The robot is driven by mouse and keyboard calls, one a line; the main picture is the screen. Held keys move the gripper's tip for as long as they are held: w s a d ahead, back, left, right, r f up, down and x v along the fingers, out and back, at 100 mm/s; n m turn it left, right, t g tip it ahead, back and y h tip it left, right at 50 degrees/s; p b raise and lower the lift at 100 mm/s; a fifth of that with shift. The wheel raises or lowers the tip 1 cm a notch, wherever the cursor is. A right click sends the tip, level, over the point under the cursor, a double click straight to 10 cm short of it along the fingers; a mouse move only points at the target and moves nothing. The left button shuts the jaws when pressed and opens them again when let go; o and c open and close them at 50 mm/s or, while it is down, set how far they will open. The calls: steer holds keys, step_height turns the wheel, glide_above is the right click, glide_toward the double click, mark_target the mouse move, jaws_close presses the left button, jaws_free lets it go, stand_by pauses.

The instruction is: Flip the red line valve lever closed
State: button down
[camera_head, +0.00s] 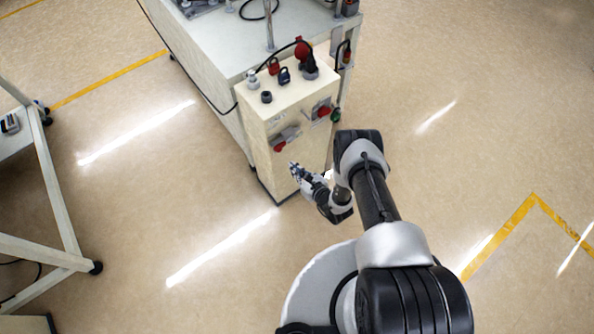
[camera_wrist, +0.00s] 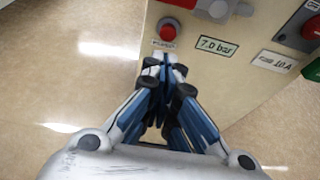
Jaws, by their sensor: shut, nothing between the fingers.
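A pale control box (camera_head: 262,120) carries two grey fittings with red parts on its front face. The left fitting (camera_head: 287,135) ends in a round red end (camera_head: 279,147); I take this to be the red line valve lever. In the wrist view a round red knob (camera_wrist: 168,30) shows above a small label, with more red and grey parts at the top edge. The upper part of this fitting is cut off there. My gripper (camera_head: 293,166) is shut and empty, just below this fitting. Its fingertips (camera_wrist: 168,62) point at the face below the red knob, apart from the knob.
A "7.0 bar" plate (camera_wrist: 217,46) sits right of the knob. Further right are another red part (camera_wrist: 311,28) and a green one (camera_wrist: 313,70).

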mark_target(284, 143)
steer(key=w+a+r+b, duration=0.1)
steer(key=w+a+r, duration=0.1)
steer(key=w+a, duration=0.1)
steer(key=shift+w+a, duration=0.15)
steer(key=shift+w, duration=0.75)
